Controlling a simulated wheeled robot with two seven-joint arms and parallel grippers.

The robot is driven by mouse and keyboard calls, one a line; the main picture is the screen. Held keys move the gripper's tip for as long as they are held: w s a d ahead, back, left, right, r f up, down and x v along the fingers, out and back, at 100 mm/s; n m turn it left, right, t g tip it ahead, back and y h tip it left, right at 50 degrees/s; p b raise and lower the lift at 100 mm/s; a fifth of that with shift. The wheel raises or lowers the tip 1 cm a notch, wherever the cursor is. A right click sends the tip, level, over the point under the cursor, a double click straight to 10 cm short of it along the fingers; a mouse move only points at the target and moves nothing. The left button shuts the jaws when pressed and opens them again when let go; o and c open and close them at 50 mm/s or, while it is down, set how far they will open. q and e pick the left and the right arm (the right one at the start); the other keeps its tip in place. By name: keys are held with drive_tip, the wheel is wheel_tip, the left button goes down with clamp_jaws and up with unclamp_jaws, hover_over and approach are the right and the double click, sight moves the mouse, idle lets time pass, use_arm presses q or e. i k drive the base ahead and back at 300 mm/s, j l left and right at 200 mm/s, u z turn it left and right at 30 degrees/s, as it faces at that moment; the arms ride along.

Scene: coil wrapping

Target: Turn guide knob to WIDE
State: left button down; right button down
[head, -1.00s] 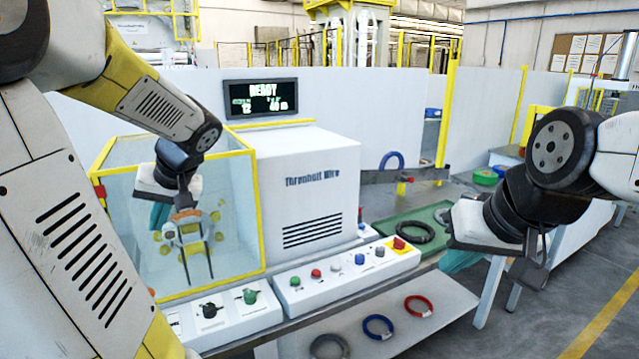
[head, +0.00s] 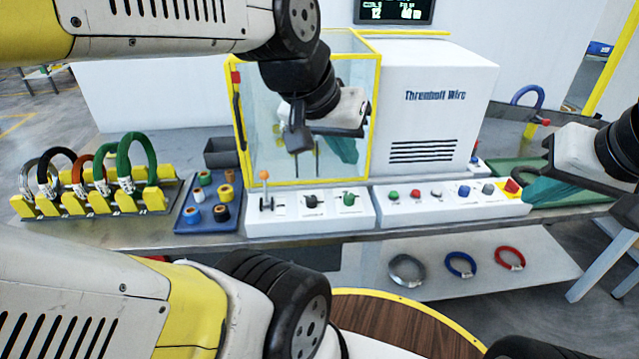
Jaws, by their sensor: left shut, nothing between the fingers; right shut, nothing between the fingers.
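On the white control box in the middle of the bench are a black knob (head: 313,200) and a green knob (head: 348,199). The labels beside them are too small to read, so I cannot tell which is the guide knob or where it points. My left gripper (head: 306,170) hangs in front of the clear yellow-framed case, above the knobs and apart from them. It is shut and empty. My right gripper (head: 553,150) is at the right edge, over the bench's right end. It is shut and empty; its fingertips are hard to make out.
A lever with an orange ball (head: 264,176) stands left of the knobs. A push-button panel (head: 455,208) is to their right. A blue tray (head: 207,222) of spools and a coil rack (head: 95,203) are at left. A round wooden table (head: 395,330) is in front.

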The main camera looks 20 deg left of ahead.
sight(310, 201)
drive_tip(key=k+j+u, duration=0.1)
drive_tip(key=u, duration=0.8)
